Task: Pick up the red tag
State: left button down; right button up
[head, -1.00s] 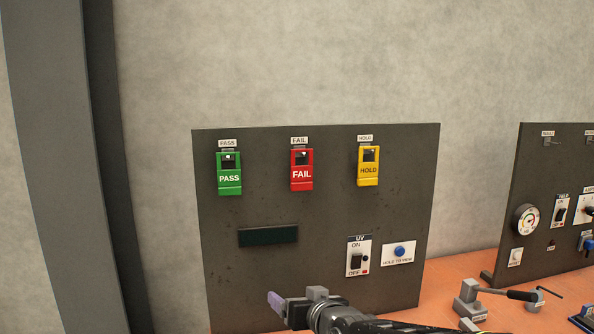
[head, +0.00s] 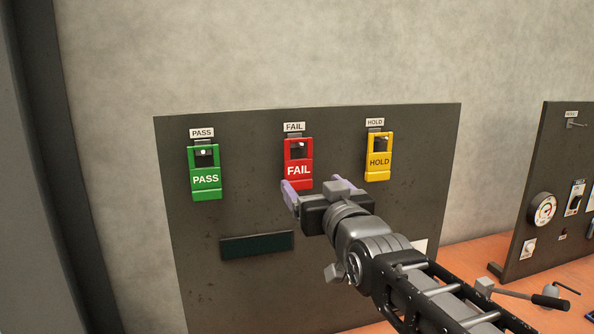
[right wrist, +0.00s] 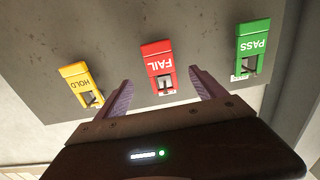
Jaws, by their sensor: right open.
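The red FAIL tag (head: 299,164) hangs from a hook in the middle of the dark upright panel. My right gripper (head: 317,184) is open and empty, with purple fingertips just below and in front of the red tag. In the right wrist view the red tag (right wrist: 158,64) appears upside down, between and beyond the two fingers of the right gripper (right wrist: 164,92). The fingers do not appear to touch it. The left gripper is not in view.
The green PASS tag (head: 206,172) hangs to the left and the yellow HOLD tag (head: 379,157) to the right. A dark green bar (head: 257,245) sits lower on the panel. A second panel (head: 560,190) stands at right on the orange table (head: 465,254).

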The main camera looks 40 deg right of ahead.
aim_at(299, 171)
jog(key=x, duration=0.2)
jog(key=shift+w+d+p, duration=0.15)
jog(key=shift+w+p, duration=0.2)
jog(key=shift+p, duration=0.05)
jog(key=p+x, duration=0.2)
jog(key=x, duration=0.2)
jog(key=shift+w+d, duration=0.2)
jog(key=shift+w, duration=0.1)
jog(key=shift+w+f, duration=0.1)
jog(key=shift+w, duration=0.2)
jog(key=c, duration=1.4)
